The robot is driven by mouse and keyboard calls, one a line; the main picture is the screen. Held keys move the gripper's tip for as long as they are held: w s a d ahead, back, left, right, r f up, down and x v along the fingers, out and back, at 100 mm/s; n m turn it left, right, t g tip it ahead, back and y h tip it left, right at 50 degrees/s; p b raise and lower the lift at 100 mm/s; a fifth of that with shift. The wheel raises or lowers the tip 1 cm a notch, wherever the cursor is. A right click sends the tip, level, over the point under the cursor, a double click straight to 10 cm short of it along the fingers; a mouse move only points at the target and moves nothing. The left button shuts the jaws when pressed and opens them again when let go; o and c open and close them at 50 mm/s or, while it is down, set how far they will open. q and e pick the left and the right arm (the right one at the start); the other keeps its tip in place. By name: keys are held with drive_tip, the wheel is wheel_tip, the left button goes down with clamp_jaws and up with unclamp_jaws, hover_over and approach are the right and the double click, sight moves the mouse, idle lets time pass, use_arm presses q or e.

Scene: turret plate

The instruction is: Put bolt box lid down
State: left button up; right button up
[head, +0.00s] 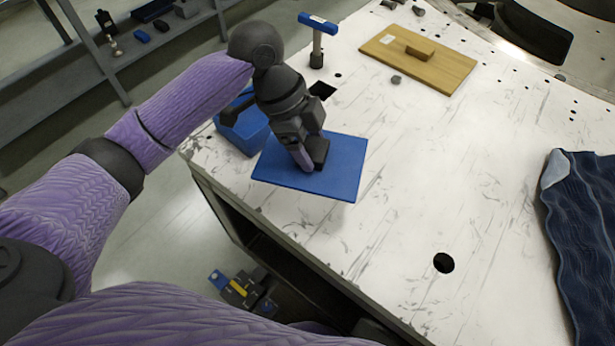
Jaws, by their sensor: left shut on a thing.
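The bolt box lid is a flat blue rectangular plate (340,165) in the head view, near the left edge of the white table. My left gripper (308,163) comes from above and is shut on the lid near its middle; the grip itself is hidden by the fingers. I cannot tell for sure whether the lid touches the table or is just above it. A blue box (243,133), likely the bolt box, stands behind my left gripper at the table's left edge, partly hidden by my arm. My right gripper is not in view.
A wooden board with a handle (450,68) lies at the back. A dark blue cloth (585,230) lies at the right. The middle of the white table (440,180) is clear.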

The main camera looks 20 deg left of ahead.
sight(281, 151)
use_arm(q)
wheel_tip(281, 151, down, 9)
drive_tip(key=shift+s+f+b, duration=0.15)
drive_tip(key=shift+b, duration=1)
drive_tip(key=shift+a, duration=0.1)
drive_tip(key=shift+f, duration=0.15)
drive_tip(key=o, duration=1.3)
drive_tip(key=shift+c, duration=0.2)
drive_tip(key=p+v, duration=0.2)
drive_tip(key=v, duration=0.9)
drive_tip(key=shift+a+r+p, duration=0.1)
drive_tip(key=shift+r+p, duration=0.25)
drive_tip(key=shift+p, duration=0.05)
drive_tip(key=shift+a+r, duration=0.15)
drive_tip(key=shift+r, duration=0.15)
